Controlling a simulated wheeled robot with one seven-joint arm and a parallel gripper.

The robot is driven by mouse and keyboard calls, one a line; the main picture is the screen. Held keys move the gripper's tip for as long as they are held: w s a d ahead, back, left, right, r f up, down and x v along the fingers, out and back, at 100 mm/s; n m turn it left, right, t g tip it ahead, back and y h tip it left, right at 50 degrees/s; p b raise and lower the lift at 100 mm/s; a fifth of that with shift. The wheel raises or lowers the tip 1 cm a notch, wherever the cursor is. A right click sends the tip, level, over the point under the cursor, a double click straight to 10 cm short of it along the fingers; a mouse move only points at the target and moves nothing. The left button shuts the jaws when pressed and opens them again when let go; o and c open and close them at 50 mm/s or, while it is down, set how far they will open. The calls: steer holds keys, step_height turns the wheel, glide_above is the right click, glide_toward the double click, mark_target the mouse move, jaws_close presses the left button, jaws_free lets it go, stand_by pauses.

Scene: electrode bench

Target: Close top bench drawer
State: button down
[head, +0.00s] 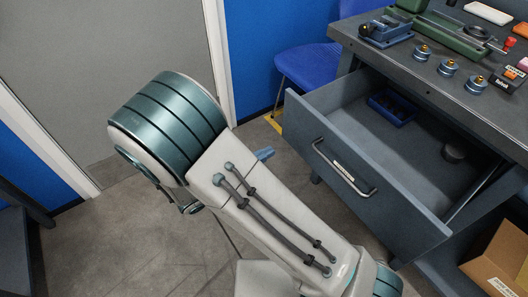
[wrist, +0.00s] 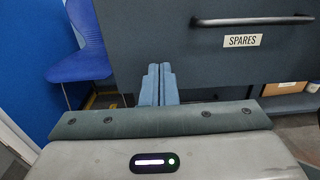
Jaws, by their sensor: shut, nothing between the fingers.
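The top bench drawer (head: 365,185) is pulled well out from the grey bench (head: 440,70) in the head view. It has a dark bar handle (head: 340,170) and a white label on its front. In the wrist view the drawer front (wrist: 200,60) fills the upper right, with its handle (wrist: 252,21) and a label reading SPARES. My gripper (wrist: 157,68) is shut and empty, its blue fingers pointing at the lower left part of the drawer front. Whether the fingertips touch it I cannot tell. In the head view my arm hides most of the gripper; a blue finger part (head: 264,154) shows.
Inside the drawer are a small blue tray (head: 391,107) and a dark round item (head: 455,151). Several metal parts stand on the bench top. A blue chair (head: 310,68) is behind the drawer. A cardboard box (head: 503,258) is at lower right.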

mark_target(306, 132)
steer(key=b+x, duration=0.2)
steer(key=x, duration=0.8)
steer(key=shift+w+d, duration=0.15)
steer(key=shift+d, duration=0.2)
